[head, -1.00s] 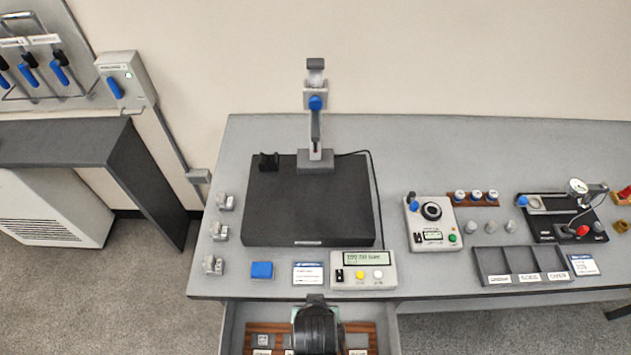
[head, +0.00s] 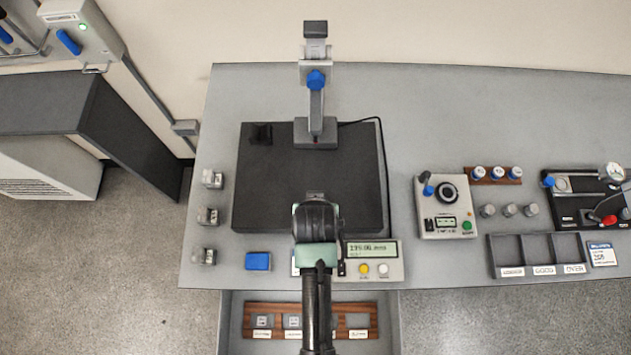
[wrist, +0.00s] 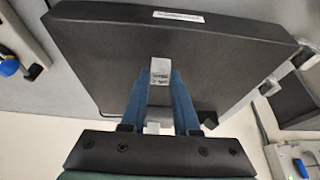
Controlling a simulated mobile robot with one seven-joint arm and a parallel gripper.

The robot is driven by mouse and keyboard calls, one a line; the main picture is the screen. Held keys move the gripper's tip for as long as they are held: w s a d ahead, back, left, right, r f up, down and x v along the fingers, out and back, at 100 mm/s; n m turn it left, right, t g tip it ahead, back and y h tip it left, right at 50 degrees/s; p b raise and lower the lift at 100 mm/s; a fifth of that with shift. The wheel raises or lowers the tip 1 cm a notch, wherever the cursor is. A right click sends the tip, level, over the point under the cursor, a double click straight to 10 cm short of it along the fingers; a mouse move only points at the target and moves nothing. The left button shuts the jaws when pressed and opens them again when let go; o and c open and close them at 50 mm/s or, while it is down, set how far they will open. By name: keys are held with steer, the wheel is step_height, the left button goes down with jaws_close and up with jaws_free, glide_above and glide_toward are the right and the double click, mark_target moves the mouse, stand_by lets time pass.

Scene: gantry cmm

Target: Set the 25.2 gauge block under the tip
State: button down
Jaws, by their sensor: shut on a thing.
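My gripper (head: 316,200) is over the front part of the dark surface plate (head: 270,195). In the wrist view its blue fingers (wrist: 159,92) are shut on a small light-grey gauge block (wrist: 160,70). The block's size marking is too small to read, and it seems held above the plate. The gauge stand (head: 315,100) stands at the plate's back edge, with its tip (head: 316,139) low over a grey base, farther back than my gripper. I cannot see the gap under the tip clearly.
An open drawer with a wooden block rack (head: 310,307) is at the front. A display box (head: 374,262), partly behind my arm, and a blue box (head: 258,261) stand before the plate. A cable (head: 384,150) runs along its right side. The plate's middle is clear.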

steer(key=shift+w+f+b, duration=0.3)
steer(key=shift+w+b, duration=0.25)
steer(key=shift+w, duration=0.15)
steer(key=shift+w+f+b, duration=0.3)
steer(key=shift+w+b, duration=0.3)
steer(key=shift+w, duration=0.1)
steer(key=shift+w+f+b, duration=0.3)
steer(key=shift+w+b, duration=0.25)
steer(key=shift+w, duration=0.15)
steer(key=shift+w+b, duration=0.5)
steer(key=shift+w, duration=1.45)
steer(key=shift+f, duration=0.45)
steer(key=c, duration=0.6)
jaws_free()
steer(key=v, duration=1.3)
steer(key=shift+b, duration=0.4)
